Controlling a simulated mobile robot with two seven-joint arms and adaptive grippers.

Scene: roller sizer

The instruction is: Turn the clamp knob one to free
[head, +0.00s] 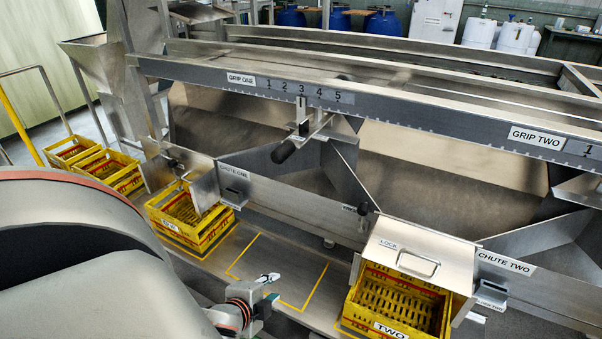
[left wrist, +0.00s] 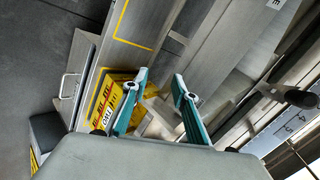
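The grip one scale (head: 303,91), numbered one to five, sits on the long metal beam with a pointer near three. I cannot tell which of these is clamp knob one. The dark handle also shows at the right of the left wrist view (left wrist: 299,97). My left gripper (head: 268,279) is low in front of the machine, well apart from the handle. In the left wrist view its teal fingers (left wrist: 160,78) are spread and empty. My right gripper is out of view.
Yellow crates stand under chute one (head: 190,216) and chute two (head: 398,298). A metal lid (head: 420,248) with a handle covers part of the second. An empty yellow-marked floor space (head: 285,262) lies between them. Chute walls (head: 345,180) slope below the beam.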

